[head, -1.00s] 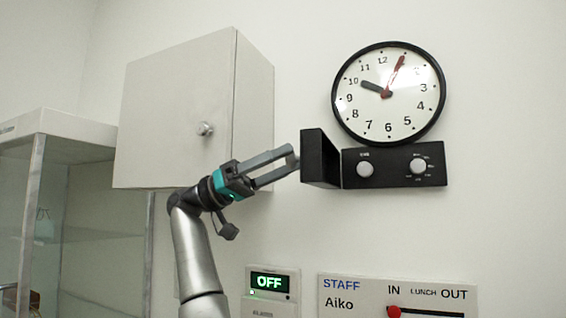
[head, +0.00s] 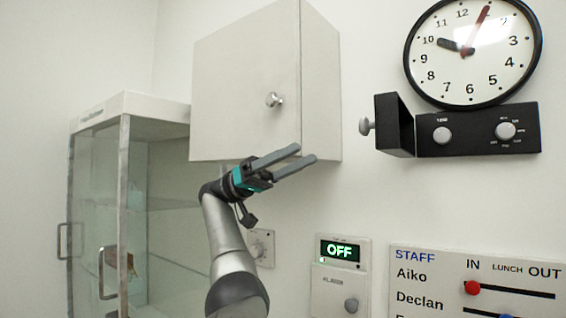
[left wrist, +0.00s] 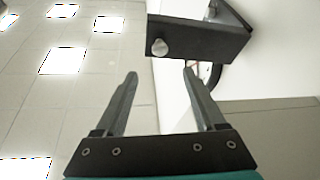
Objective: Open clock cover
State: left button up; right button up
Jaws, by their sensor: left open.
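The round wall clock (head: 472,80) has a black rim, a white face and a red hand. Under it is a black control box (head: 470,137) with two grey knobs. The black cover (head: 398,125) stands swung out from the box's left end, with a grey knob (head: 366,126) on its outer side. My left gripper (head: 306,154) is open and empty, apart from the cover, to its left and slightly lower. In the left wrist view the cover (left wrist: 200,42) and its knob (left wrist: 160,47) lie just beyond the open fingertips (left wrist: 160,73). My right gripper is not in view.
A white wall cabinet (head: 245,85) with a round knob is just behind and above my left gripper. A glass display case (head: 122,200) stands at the left. An OFF display panel (head: 340,250) and a staff board (head: 470,258) are lower on the wall.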

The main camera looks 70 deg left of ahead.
pick_arm(q)
jog(key=shift+v, duration=1.4)
